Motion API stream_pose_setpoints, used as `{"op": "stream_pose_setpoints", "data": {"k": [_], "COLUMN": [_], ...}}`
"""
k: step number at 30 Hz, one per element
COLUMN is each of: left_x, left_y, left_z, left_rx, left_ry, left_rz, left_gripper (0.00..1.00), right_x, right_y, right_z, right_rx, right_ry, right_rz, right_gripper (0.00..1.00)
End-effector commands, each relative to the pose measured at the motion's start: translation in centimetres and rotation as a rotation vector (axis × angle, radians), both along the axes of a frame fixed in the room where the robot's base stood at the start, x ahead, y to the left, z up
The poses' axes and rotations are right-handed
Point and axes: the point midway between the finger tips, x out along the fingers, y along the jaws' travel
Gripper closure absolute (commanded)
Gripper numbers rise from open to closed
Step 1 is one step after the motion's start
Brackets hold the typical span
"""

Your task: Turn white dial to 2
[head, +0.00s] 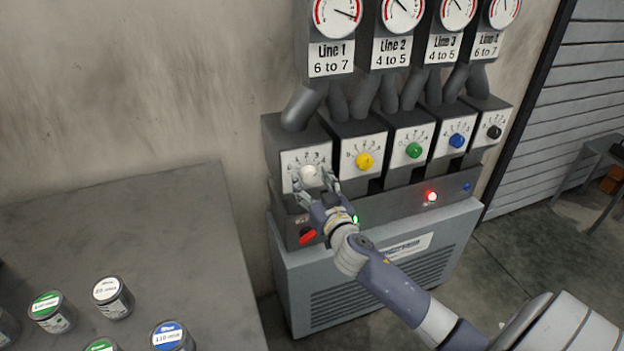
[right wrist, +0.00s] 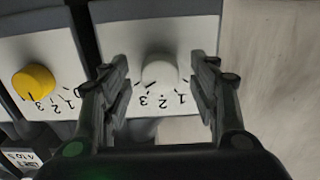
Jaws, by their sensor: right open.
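The white dial (head: 309,173) is on the leftmost control panel, under the Line 1 gauge. My right gripper (head: 317,188) is at this dial, with its fingers partly covering the panel in the head view. In the right wrist view, where the panel appears upside down, the white dial (right wrist: 160,70) sits between the two spread fingers of my right gripper (right wrist: 160,82). There is a visible gap on each side, so the gripper is open. A short dark mark shows at the dial's lower left, near the 3; its exact setting is hard to read. My left gripper is not in view.
Yellow (head: 364,161), green (head: 413,150), blue (head: 457,140) and black (head: 494,132) dials line up to the right. A red button (head: 307,236) and a lit red lamp (head: 431,196) are below. A grey table (head: 150,230) with several paint cans stands left.

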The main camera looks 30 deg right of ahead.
Motion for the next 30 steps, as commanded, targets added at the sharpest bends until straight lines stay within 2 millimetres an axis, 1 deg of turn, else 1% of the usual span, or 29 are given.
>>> {"op": "stream_pose_setpoints", "data": {"k": [3, 11, 12, 14, 15, 17, 25, 30], "left_x": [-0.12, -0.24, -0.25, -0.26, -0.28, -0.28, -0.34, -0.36], "left_y": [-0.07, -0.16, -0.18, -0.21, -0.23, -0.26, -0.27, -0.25], "left_z": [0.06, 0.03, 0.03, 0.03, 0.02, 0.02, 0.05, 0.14], "left_rx": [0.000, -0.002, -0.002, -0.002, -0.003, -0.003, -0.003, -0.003], "left_ry": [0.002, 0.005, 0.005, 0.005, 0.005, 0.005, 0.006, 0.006], "left_rz": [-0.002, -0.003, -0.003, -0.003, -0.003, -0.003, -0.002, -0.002], "left_gripper": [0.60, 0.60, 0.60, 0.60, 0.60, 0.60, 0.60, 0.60], "right_x": [0.50, 0.55, 0.55, 0.53, 0.53, 0.53, 0.53, 0.53], "right_y": [-0.10, -0.12, -0.12, -0.13, -0.13, -0.13, -0.13, -0.15], "right_z": [0.04, -0.03, -0.03, -0.03, -0.02, -0.03, -0.01, 0.02], "right_rx": [0.000, 0.000, 0.000, 0.000, 0.000, 0.000, -0.010, -0.056], "right_ry": [0.000, 0.000, 0.000, 0.000, 0.000, 0.000, 0.002, 0.014], "right_rz": [0.000, 0.000, 0.000, 0.000, 0.000, 0.000, 0.000, 0.000], "right_gripper": [0.45, 0.45, 0.54, 0.67, 0.76, 0.89, 0.89, 0.89]}}
